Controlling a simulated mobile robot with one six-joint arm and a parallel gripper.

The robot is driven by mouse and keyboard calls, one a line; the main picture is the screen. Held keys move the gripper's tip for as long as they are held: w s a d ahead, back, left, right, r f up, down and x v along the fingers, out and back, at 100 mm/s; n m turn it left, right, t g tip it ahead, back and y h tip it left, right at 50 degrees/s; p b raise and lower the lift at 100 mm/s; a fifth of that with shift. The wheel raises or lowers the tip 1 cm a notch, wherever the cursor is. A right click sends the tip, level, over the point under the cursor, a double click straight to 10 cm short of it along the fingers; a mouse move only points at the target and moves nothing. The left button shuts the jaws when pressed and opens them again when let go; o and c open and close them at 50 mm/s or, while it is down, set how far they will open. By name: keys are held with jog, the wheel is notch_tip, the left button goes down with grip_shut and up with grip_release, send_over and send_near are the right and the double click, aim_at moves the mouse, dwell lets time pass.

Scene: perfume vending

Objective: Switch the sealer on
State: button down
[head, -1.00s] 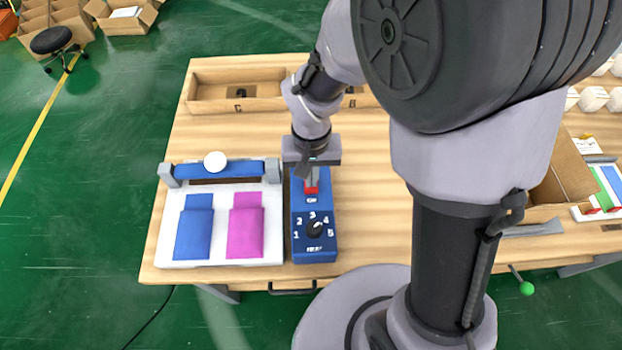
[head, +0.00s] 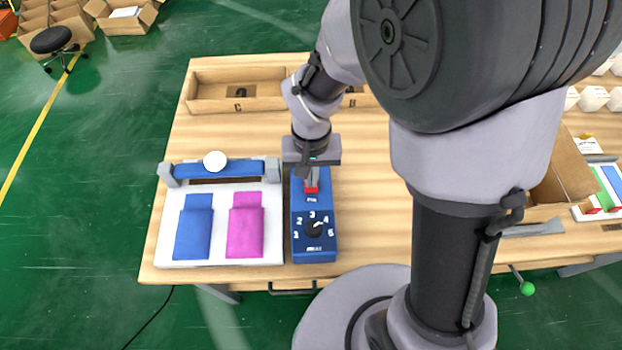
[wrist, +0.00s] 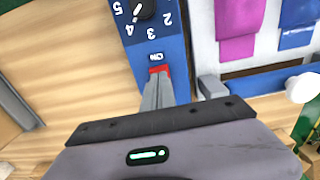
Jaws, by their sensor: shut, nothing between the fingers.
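The sealer has a blue control box (head: 314,245) on the table, with a numbered dial (head: 314,229) and a red switch (head: 311,189) behind it. Its white bed (head: 220,256), with a blue sealing bar (head: 240,169) and a white knob on top, lies to the left. My gripper (head: 312,180) points down over the switch. In the wrist view the shut fingertips (wrist: 158,82) are at the red switch (wrist: 158,70) and cover part of it. I cannot tell whether they touch it or which way the switch is tipped.
A blue pouch (head: 194,232) and a magenta pouch (head: 245,230) lie on the white bed. A wooden tray (head: 205,106) marked C stands at the back. An open cardboard box (head: 570,170) is at the right. The wooden table (head: 375,190) is clear right of the control box.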

jog(key=shift+f+b, duration=0.7)
jog(key=shift+f, duration=0.15)
dwell(0.3)
notch_tip(320, 180, up, 7)
jog(key=p, duration=0.6)
jog(key=shift+r, duration=0.15)
